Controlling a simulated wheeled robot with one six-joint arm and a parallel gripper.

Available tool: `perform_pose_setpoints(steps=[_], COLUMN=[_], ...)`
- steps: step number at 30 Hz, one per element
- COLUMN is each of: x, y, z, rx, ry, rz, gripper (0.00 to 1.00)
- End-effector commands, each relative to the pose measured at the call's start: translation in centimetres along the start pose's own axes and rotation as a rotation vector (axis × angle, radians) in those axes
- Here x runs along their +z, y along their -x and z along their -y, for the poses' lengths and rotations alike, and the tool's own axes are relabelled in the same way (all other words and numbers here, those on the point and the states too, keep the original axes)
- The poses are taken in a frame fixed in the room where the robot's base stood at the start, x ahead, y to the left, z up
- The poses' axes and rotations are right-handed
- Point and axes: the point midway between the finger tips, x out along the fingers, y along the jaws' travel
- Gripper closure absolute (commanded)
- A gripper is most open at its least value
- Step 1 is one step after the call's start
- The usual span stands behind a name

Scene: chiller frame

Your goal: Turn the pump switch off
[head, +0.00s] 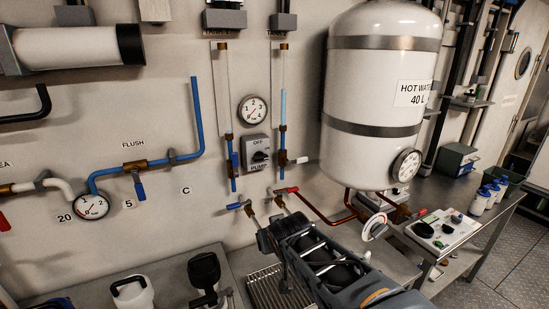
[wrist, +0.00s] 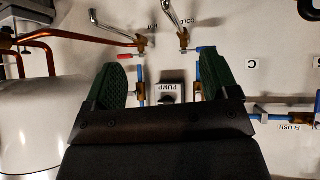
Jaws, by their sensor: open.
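The pump switch (head: 257,151) is a grey wall box with a black knob, marked OFF above and PUMP below. In the head view its knob looks turned sideways, away from the OFF mark; its exact angle is hard to tell. In the wrist view, which is upside down, the switch box (wrist: 171,90) shows between my fingers, partly hidden by the gripper body. My gripper (wrist: 158,70) is open and empty, its green fingers spread either side of the switch in that view and apart from it. In the head view my arm's end is below the switch; the fingers are not clear there.
Blue-handled (head: 239,206) and red-handled (head: 286,190) taps jut out below the switch. Blue pipes flank it, and a round gauge (head: 253,110) sits above. The hot water tank (head: 375,95) stands to the right. A drain grate (head: 275,288) lies below.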

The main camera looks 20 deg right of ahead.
Motion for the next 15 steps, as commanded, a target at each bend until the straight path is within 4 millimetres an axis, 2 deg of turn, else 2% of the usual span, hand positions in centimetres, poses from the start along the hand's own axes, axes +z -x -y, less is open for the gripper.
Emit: perform_pose_setpoints(steps=[1,3,6,9,15], x=[-2.1,-5.2,-8.7,-11.3,-13.8], y=[-1.0,-1.8,-2.3,-2.4,-2.2], z=[-1.4,-3.0,-4.8,-6.0,-6.5], rx=[0.024,0.036,0.018,-0.027,-0.138], ry=[-0.020,-0.038,-0.048,-0.044,-0.024], rz=[-0.099,-0.244,-0.423,-0.566,-0.729], gripper=[0.19,0.19,0.19,0.19,0.19])
